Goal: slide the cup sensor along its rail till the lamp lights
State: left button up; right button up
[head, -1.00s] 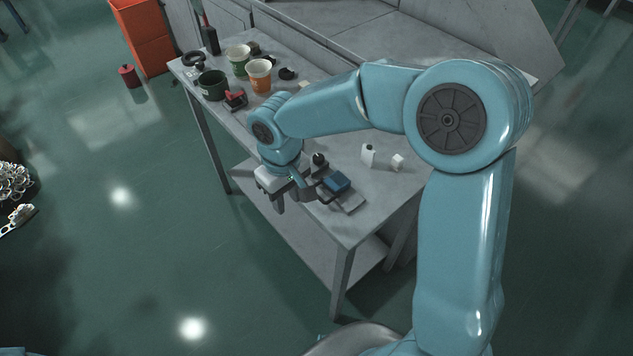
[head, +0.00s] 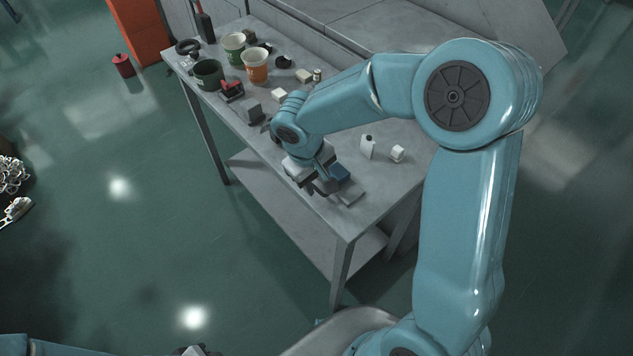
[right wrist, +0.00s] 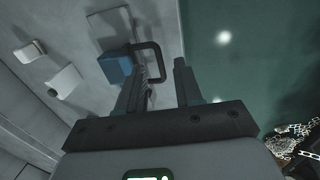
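The cup sensor appears to be the blue block (head: 340,172) with a black loop handle, on a flat grey rail plate (head: 351,196) near the table's front edge. The right wrist view shows the blue block (right wrist: 115,69), its handle (right wrist: 158,58) and the grey plate (right wrist: 108,28). My right gripper (head: 318,190) is beside the block in the head view. In the right wrist view its fingers (right wrist: 163,75) are apart, and the handle's outer bar shows between them; contact is unclear. My left gripper (head: 195,350) barely shows at the bottom edge. I make out no lit lamp.
A white bottle-like item (head: 367,148) and a small white block (head: 397,153) stand right of the rail. A green cup (head: 208,74), a white-and-green cup (head: 234,48), an orange cup (head: 256,66) and a red-and-black device (head: 232,90) stand farther back.

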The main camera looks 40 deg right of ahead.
jog(key=shift+w+d+f, duration=0.1)
jog(key=shift+d+f, duration=0.05)
jog(key=shift+f, duration=0.5)
jog(key=shift+w+d+f, duration=0.1)
jog(key=shift+f, duration=0.5)
jog(key=shift+s, duration=0.1)
grip_shut()
dwell(0.4)
